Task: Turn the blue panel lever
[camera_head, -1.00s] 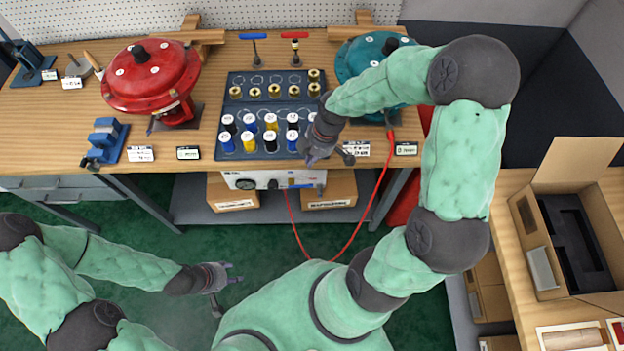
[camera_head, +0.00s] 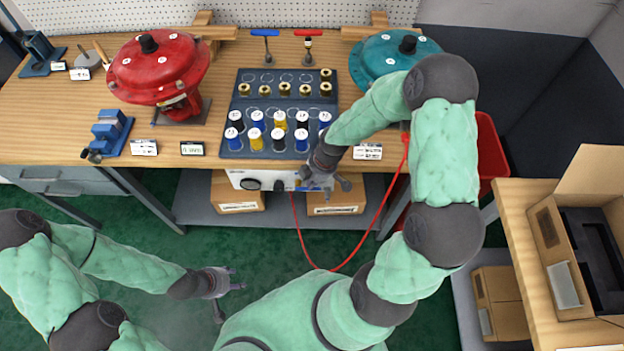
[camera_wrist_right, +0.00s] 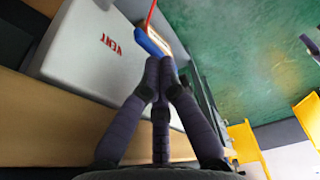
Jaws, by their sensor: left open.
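The blue panel lever (camera_wrist_right: 152,42) shows in the right wrist view, just beyond my right fingertips, beside a white panel box (camera_wrist_right: 85,60) marked "VENT". In the head view this box (camera_head: 240,179) hangs under the bench's front edge, and my right gripper hides most of its right part. My right gripper (camera_head: 326,184) is at that right part. In the wrist view its fingertips (camera_wrist_right: 160,68) lie close together near the lever's end; contact is unclear. My left gripper (camera_head: 236,285) is open and empty over the green floor.
The bench (camera_head: 60,130) carries a red actuator (camera_head: 155,75), a teal actuator (camera_head: 385,55) and a dark tray (camera_head: 240,105) of capped bottles and brass fittings. A red hose (camera_head: 385,205) loops below the bench. Cartons (camera_head: 335,200) sit on the shelf underneath.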

